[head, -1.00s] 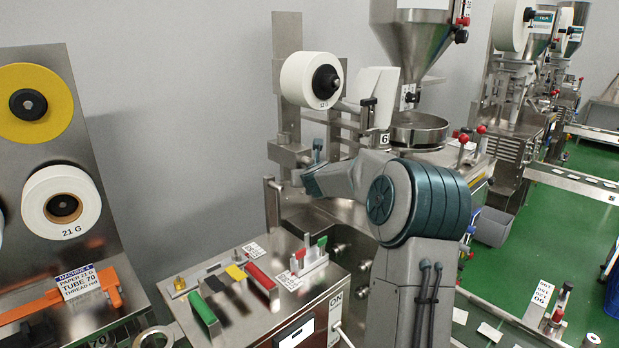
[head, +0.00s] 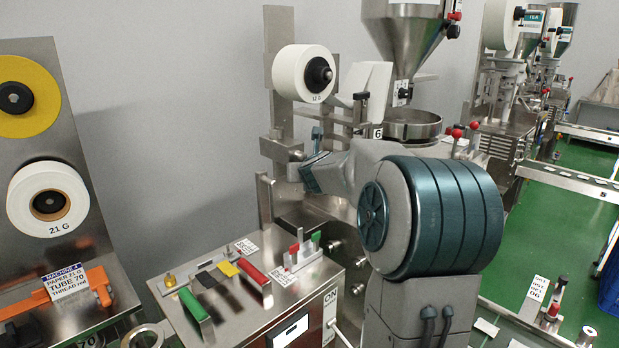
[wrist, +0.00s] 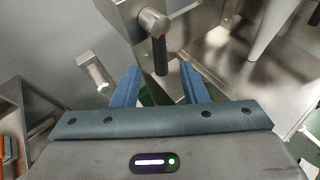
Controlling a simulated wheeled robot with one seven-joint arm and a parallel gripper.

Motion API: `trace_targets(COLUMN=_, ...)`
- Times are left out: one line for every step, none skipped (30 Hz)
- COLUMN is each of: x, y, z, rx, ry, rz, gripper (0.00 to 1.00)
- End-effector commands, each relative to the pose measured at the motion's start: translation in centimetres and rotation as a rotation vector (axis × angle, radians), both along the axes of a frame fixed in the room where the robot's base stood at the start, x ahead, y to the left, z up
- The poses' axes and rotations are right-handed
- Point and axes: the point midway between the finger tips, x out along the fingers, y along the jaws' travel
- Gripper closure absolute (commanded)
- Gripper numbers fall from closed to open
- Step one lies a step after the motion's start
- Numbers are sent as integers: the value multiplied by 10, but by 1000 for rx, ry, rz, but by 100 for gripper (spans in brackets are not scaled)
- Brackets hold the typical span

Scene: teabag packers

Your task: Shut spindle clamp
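In the wrist view, a metal fitting with a round knob carries a black handle (wrist: 160,52) that hangs down towards the gap between my fingers. It looks like the clamp lever, but I cannot tell whether it is open or shut. My gripper (wrist: 159,72) is open, with its two blue fingers apart and nothing visible held between them. The handle's lower end lies near the fingertips; contact cannot be told. In the head view, my gripper (head: 317,135) is partly hidden by my wrist, below a white paper roll (head: 299,73) on a black-hubbed spindle.
A metal control box (head: 245,290) with coloured handles stands in front of the machine. A panel with a white roll (head: 48,200) and a yellow roll (head: 22,97) is at left. A steel hopper (head: 405,38) rises behind my arm. Green floor (head: 580,160) is open at right.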

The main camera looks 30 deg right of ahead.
Motion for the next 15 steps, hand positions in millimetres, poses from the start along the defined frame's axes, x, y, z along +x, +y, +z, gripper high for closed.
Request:
trace_targets(x=-7, y=2, z=2, rx=-2, ry=-1, rz=-2, gripper=60)
trace_targets(x=-11, y=3, z=4, rx=-3, ry=-2, rz=-1, gripper=60)
trace_targets(x=-16, y=4, z=6, rx=-3, ry=-1, rz=-2, gripper=60)
trace_targets(x=-20, y=5, z=8, rx=-3, ry=-1, rz=-1, gripper=60)
trace_targets(x=-23, y=6, z=9, rx=-3, ry=-1, rz=-1, gripper=60)
trace_targets(x=-28, y=8, z=11, rx=-3, ry=-2, rz=-3, gripper=60)
trace_targets(x=-31, y=9, z=13, rx=-2, ry=0, rz=-2, gripper=60)
trace_targets(x=-33, y=10, z=14, rx=-2, ry=0, rz=0, gripper=60)
trace_targets(x=-37, y=11, z=16, rx=-3, ry=-1, rz=0, gripper=60)
trace_targets(x=-39, y=12, z=17, rx=-2, ry=0, rz=0, gripper=60)
trace_targets(x=-41, y=12, z=18, rx=-2, ry=0, rz=0, gripper=60)
trace_targets(x=-44, y=13, z=19, rx=-2, ry=-1, rz=-1, gripper=60)
trace_targets(x=-45, y=14, z=19, rx=-1, ry=0, rz=-1, gripper=60)
trace_targets(x=-46, y=14, z=20, rx=0, ry=0, rz=0, gripper=60)
trace_targets(x=-48, y=14, z=20, rx=0, ry=0, rz=0, gripper=60)
